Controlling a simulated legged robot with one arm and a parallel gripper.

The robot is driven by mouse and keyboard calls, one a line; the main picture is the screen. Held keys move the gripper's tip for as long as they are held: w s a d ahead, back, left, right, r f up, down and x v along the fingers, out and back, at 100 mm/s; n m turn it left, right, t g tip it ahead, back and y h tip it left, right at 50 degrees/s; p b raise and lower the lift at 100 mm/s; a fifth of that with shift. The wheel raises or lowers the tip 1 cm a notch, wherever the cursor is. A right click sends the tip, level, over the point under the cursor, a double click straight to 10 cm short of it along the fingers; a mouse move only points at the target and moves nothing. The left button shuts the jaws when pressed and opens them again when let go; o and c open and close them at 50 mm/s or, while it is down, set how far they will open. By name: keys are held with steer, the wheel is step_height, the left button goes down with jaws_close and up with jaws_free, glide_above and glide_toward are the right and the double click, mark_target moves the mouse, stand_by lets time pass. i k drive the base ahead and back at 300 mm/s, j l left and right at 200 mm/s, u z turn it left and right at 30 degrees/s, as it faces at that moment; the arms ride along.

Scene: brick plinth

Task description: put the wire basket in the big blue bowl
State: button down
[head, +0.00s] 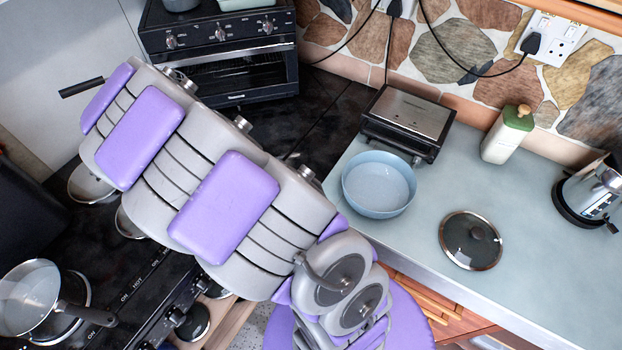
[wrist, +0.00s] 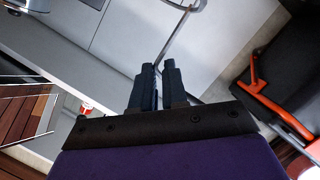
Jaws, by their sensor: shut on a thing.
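The big blue bowl (head: 379,187) stands upright and empty on the pale counter, right of my arm in the head view. My gripper (wrist: 160,72) shows in the wrist view with its two dark fingers close together. A thin metal wire (wrist: 180,36), which looks like part of the wire basket, runs up from the fingertips. The rest of the basket cannot be made out. In the head view my arm reaches to the upper left, away from the bowl, and hides my gripper.
A grill press (head: 408,122) stands behind the bowl. A glass lid (head: 470,240) lies to its right, with a green-topped bottle (head: 508,134) and a kettle (head: 592,190) beyond. A small oven (head: 222,50) is at the back. A pan (head: 30,298) sits at lower left.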

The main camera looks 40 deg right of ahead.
mark_target(355, 206)
steer(key=j+z, duration=0.15)
steer(key=z, duration=0.35)
steer(key=k+j+z, duration=0.1)
steer(key=z, duration=0.35)
steer(key=k+j, duration=0.55)
